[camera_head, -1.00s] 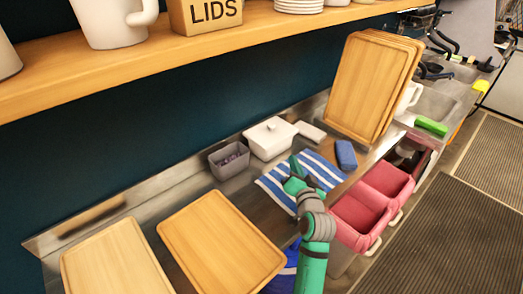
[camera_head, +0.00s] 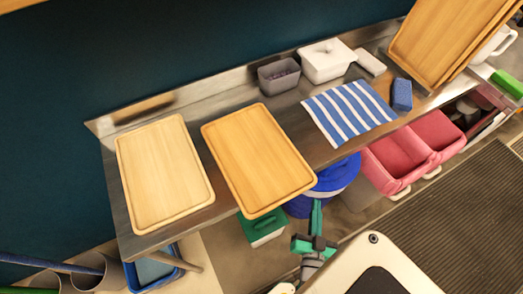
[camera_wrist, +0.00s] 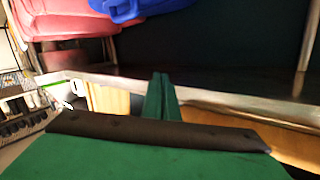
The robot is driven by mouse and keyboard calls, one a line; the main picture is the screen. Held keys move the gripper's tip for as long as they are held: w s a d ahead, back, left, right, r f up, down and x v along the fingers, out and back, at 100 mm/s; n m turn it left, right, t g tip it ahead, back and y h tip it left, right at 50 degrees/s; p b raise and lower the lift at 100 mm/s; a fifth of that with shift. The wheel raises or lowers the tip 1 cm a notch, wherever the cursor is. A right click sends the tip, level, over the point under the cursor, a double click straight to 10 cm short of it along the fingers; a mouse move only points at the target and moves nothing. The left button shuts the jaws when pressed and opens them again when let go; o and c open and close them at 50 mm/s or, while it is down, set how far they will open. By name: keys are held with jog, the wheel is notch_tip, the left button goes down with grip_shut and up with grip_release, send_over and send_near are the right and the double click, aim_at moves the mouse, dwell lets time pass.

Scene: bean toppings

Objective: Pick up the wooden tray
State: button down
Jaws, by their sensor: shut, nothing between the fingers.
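Two wooden trays lie flat on the steel counter in the head view: a paler left one (camera_head: 165,172) and a right one (camera_head: 258,158). More wooden trays (camera_head: 440,38) lean in an upright stack at the far right. My gripper (camera_head: 317,206) is in front of the counter, below and to the right of the right tray and apart from it. In the wrist view my green gripper fingers (camera_wrist: 161,98) are pressed together and empty. Part of a wooden surface (camera_wrist: 290,143) shows behind the gripper there; which tray it is I cannot tell.
Pink bins (camera_head: 400,155) and a blue bin (camera_head: 335,178) stand below the front edge. Steel is bare between the trays.

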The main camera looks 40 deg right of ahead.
jog(key=w+a+r+n+t+y, duration=0.1)
jog(key=a+n+t+y, duration=0.2)
jog(key=a, duration=1.4)
jog(key=n+y, duration=0.3)
jog(key=shift+a, duration=0.3)
jog(key=c, duration=1.8)
grip_release()
jog(key=a+n+y, duration=0.1)
jog(key=a, duration=0.1)
jog(key=a+r+n+y, duration=0.1)
jog(key=a, duration=0.2)
jog(key=w+a+r+n+t+y, duration=0.1)
jog(key=a, duration=0.1)
jog(key=shift+a+r+n+y, duration=0.25)
jog(key=shift+a+n+y, duration=0.05)
jog(key=shift+a, duration=0.05)
jog(key=shift+o, duration=0.2)
jog(key=s+a+r+n+y, duration=0.1)
jog(key=a+r+n+y, duration=0.2)
jog(key=a, duration=0.4)
jog(key=shift+t, duration=0.4)
jog(key=shift+d+r, duration=0.1)
jog(key=shift+d, duration=0.1)
